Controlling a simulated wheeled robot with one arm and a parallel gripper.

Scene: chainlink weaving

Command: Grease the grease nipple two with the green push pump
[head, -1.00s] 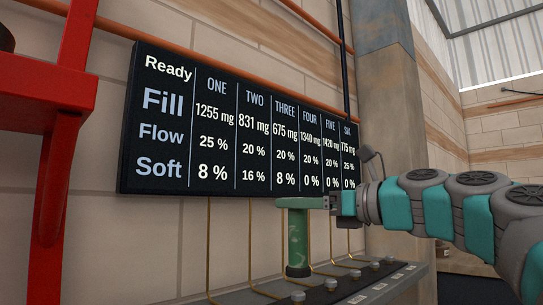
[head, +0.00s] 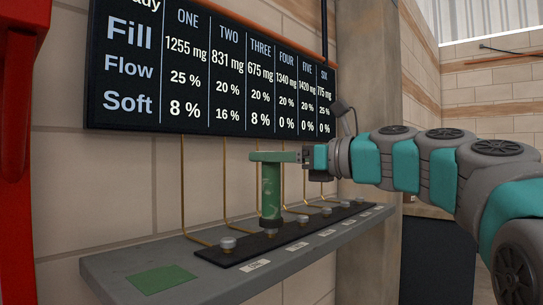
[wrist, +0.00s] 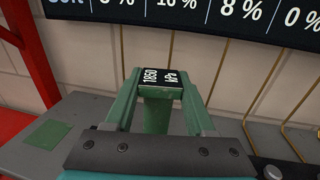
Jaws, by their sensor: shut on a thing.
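The green push pump (head: 270,190) is upright in the head view, and my gripper (head: 288,156) is shut on its top from the right. In the wrist view the pump's top (wrist: 160,84) sits between the fingers and reads 1850 kPa. The pump's lower end is over grease nipple two (head: 271,234), the second in the row from the near end. Most of that nipple is covered, and I cannot tell whether they touch. Nipple one (head: 228,243) is uncovered to the left. The display (head: 215,75) shows TWO at 831 mg, flow 20 %, soft 16 %.
The nipples stand on a dark strip on a grey shelf (head: 110,270) along the wall, with brass pipes behind. A green patch (head: 162,279) marks the shelf's near left. Further nipples, such as nipple three (head: 303,220), run right. A red post (head: 18,110) stands far left.

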